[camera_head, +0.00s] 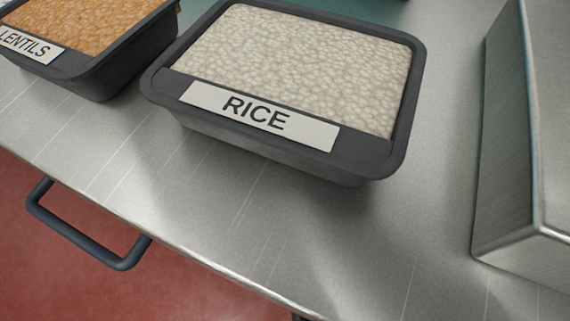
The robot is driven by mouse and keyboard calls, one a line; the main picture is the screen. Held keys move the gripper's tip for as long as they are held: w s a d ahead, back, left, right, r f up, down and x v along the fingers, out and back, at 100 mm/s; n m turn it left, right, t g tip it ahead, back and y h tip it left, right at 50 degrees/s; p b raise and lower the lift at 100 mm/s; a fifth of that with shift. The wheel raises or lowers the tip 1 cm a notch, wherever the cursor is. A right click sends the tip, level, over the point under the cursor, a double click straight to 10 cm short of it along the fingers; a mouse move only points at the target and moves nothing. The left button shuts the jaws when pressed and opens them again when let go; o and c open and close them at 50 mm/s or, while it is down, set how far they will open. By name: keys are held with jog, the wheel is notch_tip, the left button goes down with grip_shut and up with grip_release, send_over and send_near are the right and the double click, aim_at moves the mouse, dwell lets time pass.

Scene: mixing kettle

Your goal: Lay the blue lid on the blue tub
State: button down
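Neither a blue lid nor a blue tub shows in the head view. My gripper is not in view either, so its state and what it may hold cannot be seen.
A dark bin labelled RICE (265,150) stands on the steel counter (200,225). A bin labelled LENTILS (100,78) is at the upper left. A steel box (515,170) stands at the right. A dark handle (85,243) sticks out below the front edge, over a red floor (60,285).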

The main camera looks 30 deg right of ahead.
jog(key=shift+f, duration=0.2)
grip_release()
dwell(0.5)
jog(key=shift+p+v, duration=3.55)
jog(key=shift+p, duration=0.45)
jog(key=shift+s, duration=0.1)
